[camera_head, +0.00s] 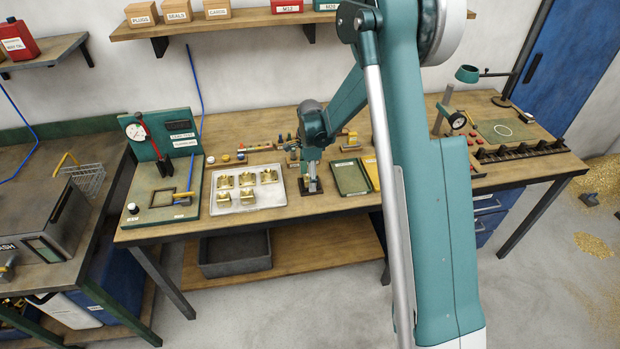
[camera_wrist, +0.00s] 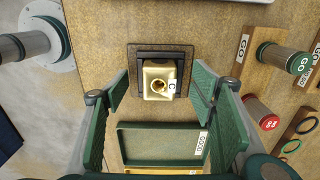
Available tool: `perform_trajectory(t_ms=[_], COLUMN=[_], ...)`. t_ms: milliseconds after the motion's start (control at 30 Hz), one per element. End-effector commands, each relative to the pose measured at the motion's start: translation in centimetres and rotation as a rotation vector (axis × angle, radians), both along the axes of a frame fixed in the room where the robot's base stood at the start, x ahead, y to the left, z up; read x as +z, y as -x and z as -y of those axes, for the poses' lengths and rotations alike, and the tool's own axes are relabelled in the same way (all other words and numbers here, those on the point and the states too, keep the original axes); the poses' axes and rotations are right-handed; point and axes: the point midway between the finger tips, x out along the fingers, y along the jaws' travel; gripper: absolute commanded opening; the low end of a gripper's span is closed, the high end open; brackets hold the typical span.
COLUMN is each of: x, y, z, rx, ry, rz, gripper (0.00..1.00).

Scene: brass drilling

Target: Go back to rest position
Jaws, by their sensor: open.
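My gripper (camera_head: 311,168) is low over the middle of the workbench, its arm coming down from the right of the head view. In the wrist view my gripper (camera_wrist: 160,88) is open, with one green finger on each side and a clear gap between them. A brass block (camera_wrist: 159,80) with a round hole and a label "C" sits in a dark square fixture (camera_wrist: 160,49) between the fingers. The fingers appear apart from it. In the head view the arm and gripper partly hide this spot.
A tray (camera_head: 247,198) of several brass parts lies left of my gripper. A green tray (camera_head: 350,178) is close on the right, labelled "GOOD" in the wrist view. Gauges (camera_wrist: 284,58) stand nearby. A test stand (camera_head: 165,165) is at left; a shelf (camera_head: 225,24) hangs above.

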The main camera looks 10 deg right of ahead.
Motion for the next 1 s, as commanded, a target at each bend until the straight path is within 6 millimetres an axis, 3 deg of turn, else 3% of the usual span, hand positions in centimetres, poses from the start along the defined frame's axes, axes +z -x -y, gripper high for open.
perform_trajectory(t_ms=[1000], x=[4.9], y=[0.0], z=[0.0], rx=[0.0], ry=[0.0], rz=[0.0], gripper=[0.56])
